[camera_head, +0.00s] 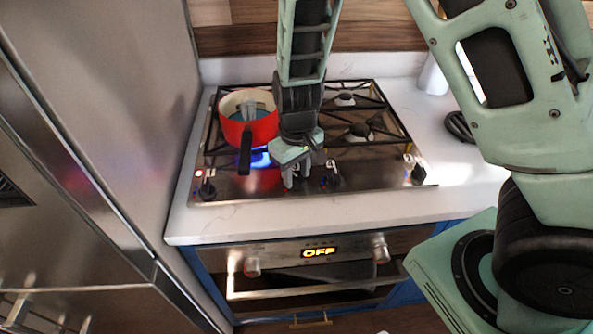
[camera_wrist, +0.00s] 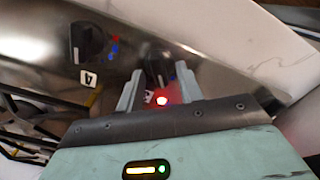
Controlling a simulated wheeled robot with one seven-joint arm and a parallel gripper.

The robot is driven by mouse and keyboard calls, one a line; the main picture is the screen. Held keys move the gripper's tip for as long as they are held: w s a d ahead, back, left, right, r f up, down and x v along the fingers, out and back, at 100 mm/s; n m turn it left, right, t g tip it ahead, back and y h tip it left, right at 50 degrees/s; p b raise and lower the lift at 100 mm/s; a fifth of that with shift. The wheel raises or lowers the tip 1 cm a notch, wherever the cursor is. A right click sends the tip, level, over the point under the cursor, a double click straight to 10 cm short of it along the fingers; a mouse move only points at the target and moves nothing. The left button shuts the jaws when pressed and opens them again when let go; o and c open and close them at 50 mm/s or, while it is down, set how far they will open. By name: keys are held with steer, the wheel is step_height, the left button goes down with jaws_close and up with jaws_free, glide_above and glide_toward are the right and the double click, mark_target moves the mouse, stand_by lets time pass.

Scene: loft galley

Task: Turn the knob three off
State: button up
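The gas hob (camera_head: 235,185) has black knobs along its front edge. A black knob (camera_head: 333,182), which I take as knob three, is just right of my gripper in the head view. In the wrist view this knob (camera_wrist: 157,72) shows between and beyond my fingertips, with a lit red light beside it and a partly hidden label. Knob four (camera_wrist: 88,42), with a "4" label, is left of it there. My gripper (camera_head: 303,178) points down over the front of the hob, open and empty. I cannot tell whether a finger touches the knob.
A red saucepan (camera_head: 262,128) sits on the left burner, its black handle pointing forward. A blue flame (camera_head: 258,160) burns near it. Another knob (camera_head: 207,190) is at far left. The oven (camera_head: 300,270) is below, its display reading OFF. A steel fridge (camera_head: 110,110) stands left.

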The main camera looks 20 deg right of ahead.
jaws_close()
steer(key=shift+r+m, duration=0.1)
steer(key=shift+m, duration=0.2)
steer(key=m+p, duration=0.2)
steer(key=shift+d+m, duration=0.1)
steer(key=shift+m, duration=0.2)
steer(key=shift+m+p, duration=0.7)
steer(key=shift+m, duration=1.1)
steer(key=shift+w, duration=0.1)
jaws_free()
